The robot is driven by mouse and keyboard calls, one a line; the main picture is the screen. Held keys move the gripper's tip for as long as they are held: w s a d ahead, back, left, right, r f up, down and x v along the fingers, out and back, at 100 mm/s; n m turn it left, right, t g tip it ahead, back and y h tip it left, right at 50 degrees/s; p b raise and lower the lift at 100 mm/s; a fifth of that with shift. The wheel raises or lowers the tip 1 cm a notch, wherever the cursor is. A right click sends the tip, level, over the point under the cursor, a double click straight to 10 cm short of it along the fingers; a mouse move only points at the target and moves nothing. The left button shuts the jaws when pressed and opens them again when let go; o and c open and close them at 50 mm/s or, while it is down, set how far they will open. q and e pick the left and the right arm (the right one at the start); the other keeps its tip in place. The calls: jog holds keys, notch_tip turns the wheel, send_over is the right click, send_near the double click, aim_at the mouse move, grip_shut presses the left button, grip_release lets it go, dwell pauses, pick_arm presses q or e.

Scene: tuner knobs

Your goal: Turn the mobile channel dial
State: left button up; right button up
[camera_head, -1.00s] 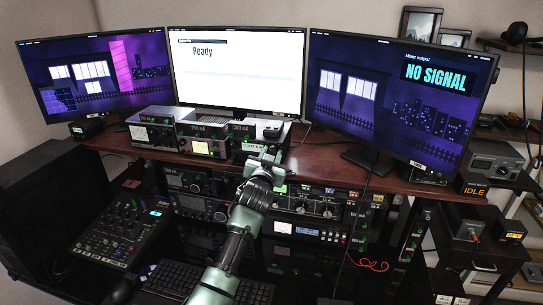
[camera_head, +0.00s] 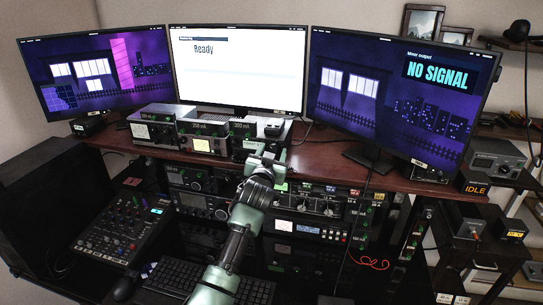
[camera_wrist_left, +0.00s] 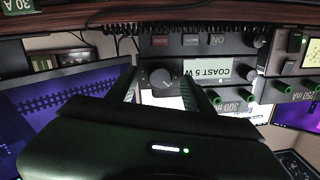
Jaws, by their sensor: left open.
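A black round dial (camera_wrist_left: 164,77) with a pale pointer mark sits on a panel beside a white label reading "COAST 5 W" (camera_wrist_left: 222,75), upside down in the left wrist view. I cannot read whether this is the mobile channel dial. My left gripper (camera_head: 266,158) is at the front of the radio units on the desk, and it hides the dial in the head view. In the left wrist view its two fingers (camera_wrist_left: 160,88) are open, one on each side of the dial. Contact between the fingers and the dial cannot be told. My right gripper is not in view.
Metered units (camera_head: 207,138) stand left of the gripper on the desk (camera_head: 318,162). Rack equipment (camera_head: 310,231) is below the desk edge. Three monitors stand behind, the right one (camera_head: 395,95) reading "NO SIGNAL". A mixer (camera_head: 122,230) and keyboard (camera_head: 205,285) lie in front.

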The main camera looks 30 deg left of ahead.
pick_arm(q)
jog(key=b+v, duration=0.2)
jog(key=v, duration=0.5)
jog(key=shift+s+d, duration=0.15)
jog(key=shift+s, duration=0.15)
